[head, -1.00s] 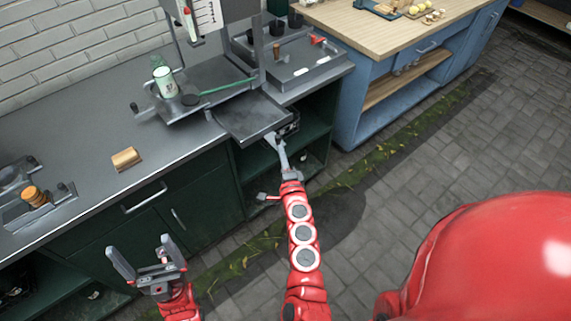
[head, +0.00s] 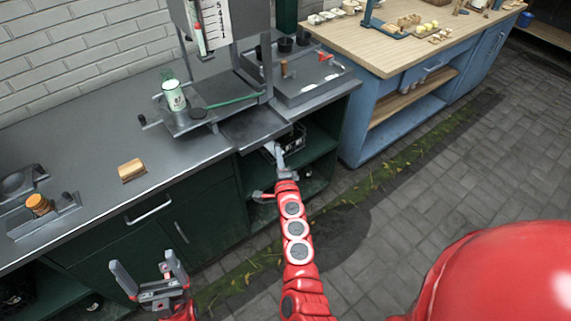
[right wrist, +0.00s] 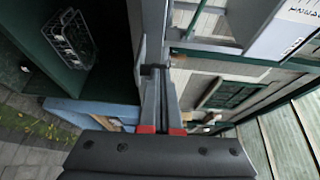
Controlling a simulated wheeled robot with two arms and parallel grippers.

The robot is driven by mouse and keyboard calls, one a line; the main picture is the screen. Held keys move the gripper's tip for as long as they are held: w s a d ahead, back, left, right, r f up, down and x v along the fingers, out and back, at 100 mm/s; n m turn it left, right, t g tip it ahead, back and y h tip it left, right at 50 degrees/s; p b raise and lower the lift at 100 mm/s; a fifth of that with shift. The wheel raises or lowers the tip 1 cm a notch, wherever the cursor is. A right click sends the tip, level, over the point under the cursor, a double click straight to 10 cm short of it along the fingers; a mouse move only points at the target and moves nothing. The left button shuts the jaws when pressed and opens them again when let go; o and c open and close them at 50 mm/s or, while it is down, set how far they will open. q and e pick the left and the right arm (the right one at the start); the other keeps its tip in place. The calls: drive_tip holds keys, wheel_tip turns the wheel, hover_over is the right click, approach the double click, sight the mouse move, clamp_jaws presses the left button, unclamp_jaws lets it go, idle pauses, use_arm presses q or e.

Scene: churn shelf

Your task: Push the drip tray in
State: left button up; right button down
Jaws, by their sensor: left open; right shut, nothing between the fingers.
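The drip tray (head: 255,128) is a flat dark grey tray below the frame of the machine in the head view. In the right wrist view the shut fingers (right wrist: 156,72) reach a grey edge that seems to be the tray; exact contact is hard to tell. My left gripper (head: 147,266) is open and empty, low in front of the cabinet, away from the tray.
A green-white can (head: 174,96) stands on the machine's side plate. A wooden block (head: 131,170) lies on the counter (head: 95,150). An open shelf with a wire basket (head: 292,138) is below the tray. A blue bench (head: 365,125) stands at the right. The paved floor is free.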

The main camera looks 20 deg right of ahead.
sight(255, 137)
drive_tip(key=w+a+b, duration=0.1)
drive_tip(key=w+b, duration=0.1)
drive_tip(key=w, duration=0.2)
drive_tip(key=w+a+b, duration=0.2)
drive_tip(key=w, duration=0.2)
drive_tip(key=w+a+b, duration=0.1)
drive_tip(key=w+b, duration=0.1)
drive_tip(key=w, duration=0.3)
drive_tip(key=shift+a+f, duration=0.15)
drive_tip(key=shift+a, duration=0.2)
drive_tip(key=shift+w+a+b, duration=0.15)
drive_tip(key=shift+w+b, duration=0.35)
drive_tip(key=shift+w, duration=0.1)
drive_tip(key=shift+r, duration=0.3)
drive_tip(key=shift+a+r, duration=0.1)
drive_tip(key=shift+r, duration=0.1)
drive_tip(key=shift+s, duration=0.1)
